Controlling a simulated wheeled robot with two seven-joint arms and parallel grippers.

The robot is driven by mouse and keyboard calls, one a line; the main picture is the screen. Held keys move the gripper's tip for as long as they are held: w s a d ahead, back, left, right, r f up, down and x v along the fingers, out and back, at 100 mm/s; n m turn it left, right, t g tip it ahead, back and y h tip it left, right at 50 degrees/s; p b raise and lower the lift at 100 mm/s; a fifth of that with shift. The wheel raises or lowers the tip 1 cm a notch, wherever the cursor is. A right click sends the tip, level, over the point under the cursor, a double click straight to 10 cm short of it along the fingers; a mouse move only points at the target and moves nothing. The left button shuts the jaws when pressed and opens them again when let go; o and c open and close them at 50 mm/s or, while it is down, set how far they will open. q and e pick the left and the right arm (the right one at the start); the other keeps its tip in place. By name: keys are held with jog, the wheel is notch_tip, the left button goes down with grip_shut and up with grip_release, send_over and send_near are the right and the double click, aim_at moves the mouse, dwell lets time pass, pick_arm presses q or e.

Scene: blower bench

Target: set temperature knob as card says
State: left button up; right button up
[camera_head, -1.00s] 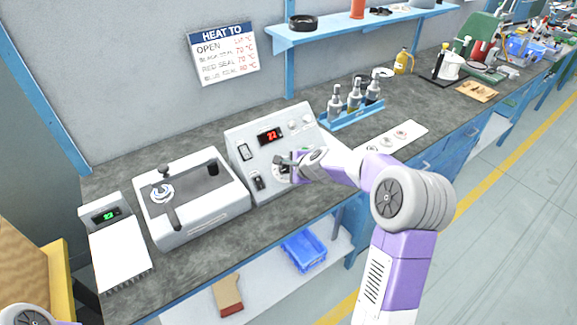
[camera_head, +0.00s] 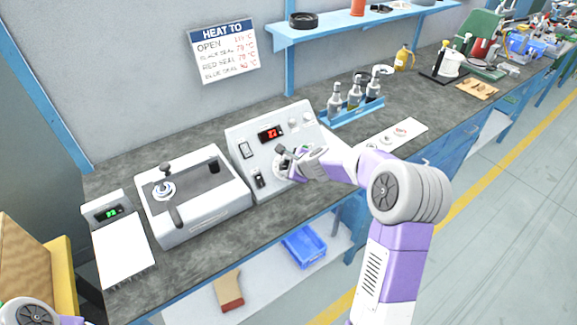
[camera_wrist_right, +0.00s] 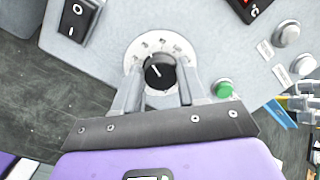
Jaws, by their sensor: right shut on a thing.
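The black temperature knob (camera_wrist_right: 160,72) with a white pointer line sits on a pale round dial on the control box (camera_head: 237,141). In the right wrist view its pointer aims to the upper left; the dial numbers are too small to read. My right gripper (camera_wrist_right: 157,92) has one finger on each side of the knob and is shut on it. In the head view the right gripper (camera_head: 283,160) hides most of the knob. The heat card (camera_head: 224,52) on the wall lists OPEN, BLACK SEAL, RED SEAL and BLUE SEAL with temperatures. The red display (camera_head: 270,133) seems to read 72.
A rocker switch (camera_wrist_right: 78,20) and a green button (camera_wrist_right: 223,89) flank the dial. A grey machine with a lever (camera_head: 205,222) and a scale (camera_head: 121,255) stand to the left. A blue rack of bottles (camera_head: 352,117) stands to the right. A shelf (camera_head: 340,29) hangs above.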

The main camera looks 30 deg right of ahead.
jog(key=o, duration=1.1)
jog(key=shift+c, duration=0.2)
jog(key=shift+s+r, duration=0.1)
jog(key=p+v, duration=0.1)
jog(key=v, duration=0.6)
jog(key=shift+p, duration=0.3)
jog(key=shift+s, duration=0.1)
